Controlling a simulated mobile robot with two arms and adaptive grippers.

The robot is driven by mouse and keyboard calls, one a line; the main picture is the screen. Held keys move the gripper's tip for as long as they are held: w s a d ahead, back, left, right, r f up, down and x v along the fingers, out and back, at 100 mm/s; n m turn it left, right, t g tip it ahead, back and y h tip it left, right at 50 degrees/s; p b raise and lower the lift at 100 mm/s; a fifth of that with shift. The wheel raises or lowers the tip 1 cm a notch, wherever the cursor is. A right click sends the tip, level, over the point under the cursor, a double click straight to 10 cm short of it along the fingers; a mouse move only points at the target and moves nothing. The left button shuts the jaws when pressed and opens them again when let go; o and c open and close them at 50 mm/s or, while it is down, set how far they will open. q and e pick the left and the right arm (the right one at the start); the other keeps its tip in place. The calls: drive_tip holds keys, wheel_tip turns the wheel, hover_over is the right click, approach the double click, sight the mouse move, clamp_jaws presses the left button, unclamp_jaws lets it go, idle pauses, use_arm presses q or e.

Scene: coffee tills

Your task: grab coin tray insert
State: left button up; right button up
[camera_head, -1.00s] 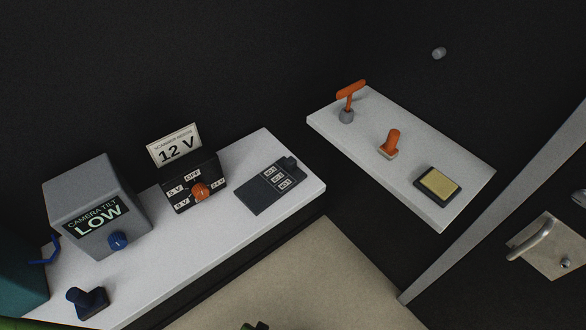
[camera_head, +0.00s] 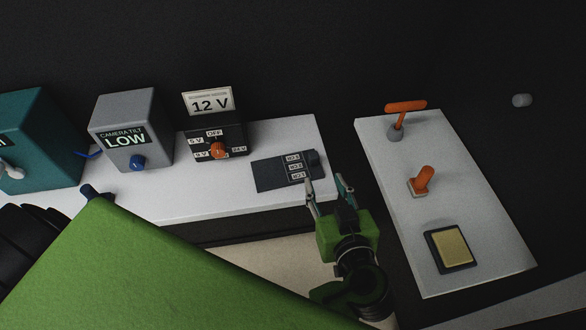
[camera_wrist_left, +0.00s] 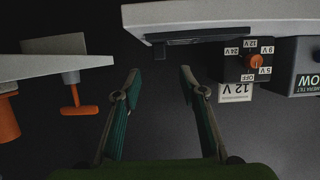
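I see no object that I can clearly identify as a coin tray insert. My left gripper (camera_head: 326,184) is in the middle of the head view, in front of the white counter's right end, with its two fingers apart and nothing between them. A dark flat panel (camera_head: 270,177) with several labels lies on the counter just beyond and left of the fingertips. In the left wrist view my open fingers (camera_wrist_left: 161,75) also show empty, with the panel's dark edge (camera_wrist_left: 195,39) beyond them. My right gripper is not in view.
The counter (camera_head: 215,205) holds a dial box (camera_head: 232,139), a grey camera-tilt box (camera_head: 118,105) and a teal box (camera_head: 42,130). A white side shelf (camera_head: 400,215) at right carries an orange T-handle (camera_head: 405,106), an orange-handled stamp (camera_head: 424,178) and a yellow pad (camera_head: 452,246).

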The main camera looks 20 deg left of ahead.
sight(315, 161)
use_arm(q)
drive_tip(key=x, duration=0.4)
drive_tip(key=shift+w+a+f+b, duration=0.1)
drive_tip(key=shift+w+b, duration=0.05)
drive_tip(key=shift+b, duration=0.15)
drive_tip(key=shift+w+a+f, duration=0.15)
drive_tip(key=shift+w, duration=0.25)
drive_tip(key=b+x, duration=0.1)
drive_tip(key=x, duration=0.3)
drive_tip(key=shift+w+a+f, duration=0.15)
drive_tip(key=shift+w+a, duration=0.1)
drive_tip(key=shift+w, duration=0.05)
drive_tip(key=shift+s, duration=0.1)
clamp_jaws()
